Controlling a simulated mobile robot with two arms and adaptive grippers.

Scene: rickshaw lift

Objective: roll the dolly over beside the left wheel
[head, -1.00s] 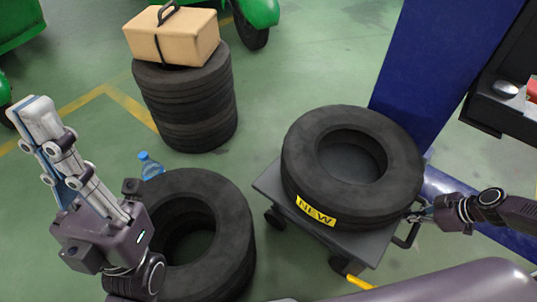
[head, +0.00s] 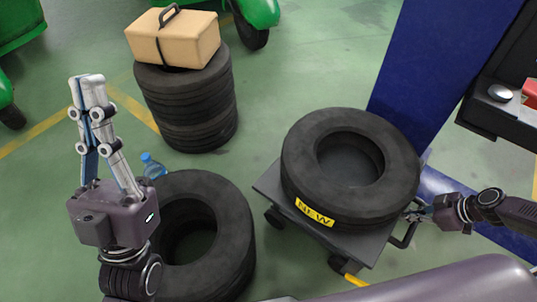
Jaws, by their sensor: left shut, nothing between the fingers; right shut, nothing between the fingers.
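The grey dolly (head: 348,245) stands on the green floor at centre right, with dark casters under it. A black tire (head: 296,147) with a yellow NEW label (head: 314,213) lies flat on it. My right gripper (head: 408,212) is shut beside the dolly's dark handle (head: 407,236) at its right side; whether it touches the handle I cannot tell. My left gripper (head: 88,78) is raised at the left, its fingers pointing up the picture and together at the tips, with nothing in them. No wheel mounted on a vehicle that I can single out as the left wheel shows.
A tire stack (head: 235,235) stands by my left arm. Behind it are a blue bottle (head: 152,166) and another tire stack (head: 190,110) bearing a tan case (head: 172,38). A blue post (head: 425,70) rises behind the dolly. Green vehicles (head: 262,10) stand at the back. Floor between the stacks and dolly is clear.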

